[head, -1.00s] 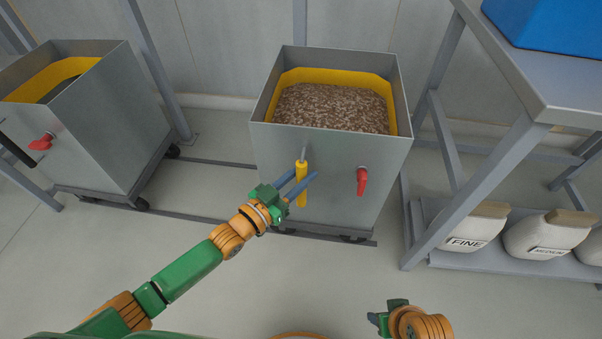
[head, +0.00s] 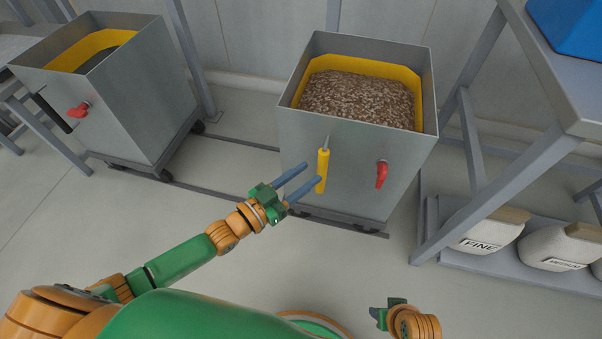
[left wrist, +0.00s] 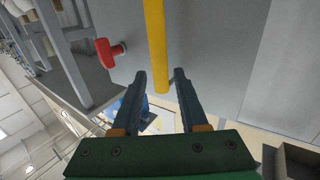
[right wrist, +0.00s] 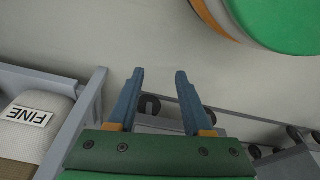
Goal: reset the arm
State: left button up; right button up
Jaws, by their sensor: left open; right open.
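My left gripper (head: 301,183) is open in front of the filled metal hopper (head: 345,165). Its blue fingers point toward the yellow handle (head: 322,171) on the hopper's front but hold nothing. In the left wrist view the yellow handle (left wrist: 156,45) rises beyond the gap between the open fingers (left wrist: 162,88). My right gripper (head: 380,316) is low at the bottom right of the head view. The right wrist view shows its fingers (right wrist: 159,88) open and empty above the floor.
A red valve knob (head: 382,174) sits right of the handle. A second hopper (head: 135,110) stands at the left. At the right are a metal table frame (head: 485,180), a white FINE container (head: 478,232) and another container (head: 555,247).

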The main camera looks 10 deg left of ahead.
pick_arm(q)
jog(key=shift+s+a, duration=0.4)
jog(key=shift+s, duration=0.2)
pick_arm(e)
jog(key=shift+s+f, duration=0.15)
jog(key=shift+f, duration=0.3)
